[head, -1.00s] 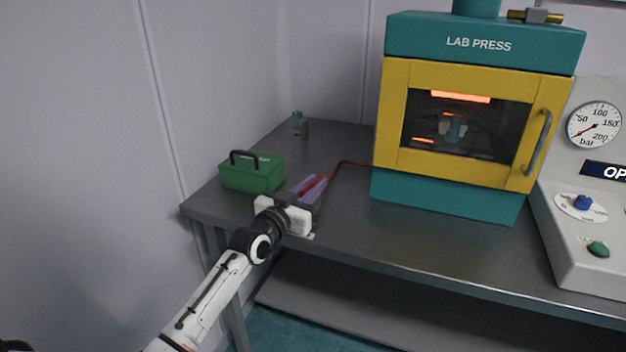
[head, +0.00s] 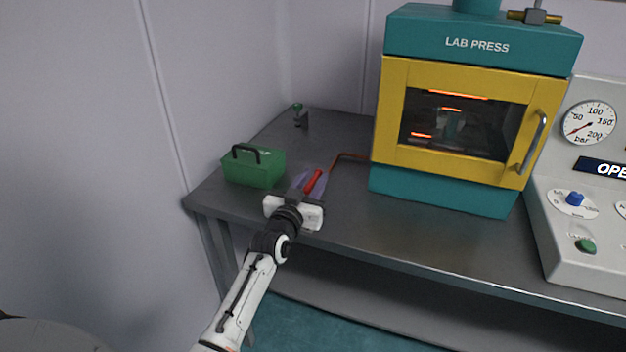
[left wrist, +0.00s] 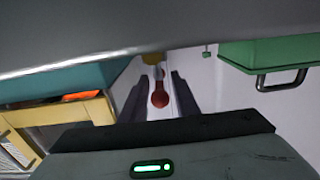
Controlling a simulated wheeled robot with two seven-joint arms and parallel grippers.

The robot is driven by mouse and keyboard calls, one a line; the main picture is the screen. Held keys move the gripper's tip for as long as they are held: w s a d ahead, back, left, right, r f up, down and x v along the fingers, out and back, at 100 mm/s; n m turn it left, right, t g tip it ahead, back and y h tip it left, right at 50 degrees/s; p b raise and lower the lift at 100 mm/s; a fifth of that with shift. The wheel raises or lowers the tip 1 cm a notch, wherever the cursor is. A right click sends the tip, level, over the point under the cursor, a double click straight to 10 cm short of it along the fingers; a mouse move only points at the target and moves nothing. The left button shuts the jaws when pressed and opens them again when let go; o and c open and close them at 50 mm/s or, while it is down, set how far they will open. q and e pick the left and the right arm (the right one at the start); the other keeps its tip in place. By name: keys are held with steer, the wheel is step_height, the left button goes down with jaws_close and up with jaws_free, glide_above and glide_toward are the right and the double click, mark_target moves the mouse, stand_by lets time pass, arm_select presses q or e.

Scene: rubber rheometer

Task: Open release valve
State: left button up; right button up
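A red lever (head: 314,182) with a rounded end stands near the table's left front. A copper pipe (head: 348,157) runs from near it to the lab press. In the left wrist view the lever (left wrist: 160,97) shows end-on below a brass fitting (left wrist: 153,58). My left gripper (head: 311,184) is open, its two dark fingers (left wrist: 158,98) on either side of the lever, with gaps visible. I cannot tell which part is the release valve. A small green-topped fitting (head: 298,108) stands farther back on the table. My right gripper is not in view.
A green toolbox (head: 254,168) with a black handle sits just left of my gripper. The yellow and teal lab press (head: 478,127) stands to the right, beside a console with a gauge (head: 590,122) and knobs. The grey table (head: 345,218) is clear between.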

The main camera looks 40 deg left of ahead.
arm_select(q)
steer(key=v, duration=1)
steer(key=shift+s, duration=0.15)
stand_by(0.4)
